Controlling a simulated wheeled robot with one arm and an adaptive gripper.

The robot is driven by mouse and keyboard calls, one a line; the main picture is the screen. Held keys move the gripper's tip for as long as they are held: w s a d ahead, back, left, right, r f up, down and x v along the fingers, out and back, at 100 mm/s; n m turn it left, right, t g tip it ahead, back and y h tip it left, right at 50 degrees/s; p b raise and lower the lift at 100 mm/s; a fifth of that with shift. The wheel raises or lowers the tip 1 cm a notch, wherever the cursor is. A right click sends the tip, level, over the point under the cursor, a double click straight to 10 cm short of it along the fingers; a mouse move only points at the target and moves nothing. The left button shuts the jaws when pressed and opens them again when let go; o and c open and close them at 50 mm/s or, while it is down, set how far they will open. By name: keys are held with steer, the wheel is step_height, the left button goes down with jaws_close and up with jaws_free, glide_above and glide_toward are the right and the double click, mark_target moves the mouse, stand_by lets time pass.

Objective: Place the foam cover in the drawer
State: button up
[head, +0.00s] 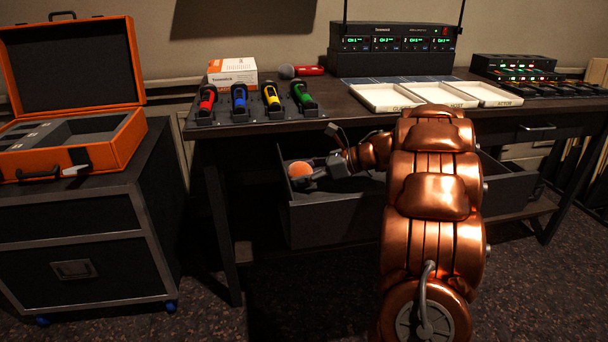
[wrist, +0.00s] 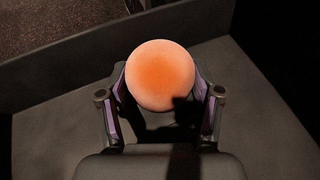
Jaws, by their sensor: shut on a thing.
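The foam cover is an orange ball (head: 300,169) at the left end of the open drawer (head: 340,222) in the head view. My gripper (head: 304,178) is shut on it, inside the drawer's outline. In the wrist view the foam cover (wrist: 161,75) sits between the two fingers of my gripper (wrist: 162,95), with the grey drawer floor and walls (wrist: 70,60) around and below it. I cannot tell whether the foam cover touches the drawer floor. My arm hides the middle of the drawer.
The desk (head: 350,117) overhangs the drawer. On it are several coloured microphones (head: 240,100), a white box (head: 232,73), white trays (head: 388,97) and a receiver rack (head: 398,40). An open orange case (head: 120,140) stands on a dark cabinet (head: 80,235) at left.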

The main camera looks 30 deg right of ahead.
steer(key=shift+f+b, duration=0.15)
steer(key=shift+b, duration=0.15)
steer(key=o, duration=0.7)
steer(key=shift+o, duration=0.2)
steer(key=shift+r, duration=0.2)
steer(key=shift+s+d+r+p, duration=0.1)
steer(key=shift+r+p, duration=0.05)
steer(key=shift+p, duration=0.3)
steer(key=p+v, duration=0.2)
steer(key=v, duration=0.9)
steer(key=shift+s+d, duration=0.25)
steer(key=shift+s, duration=0.05)
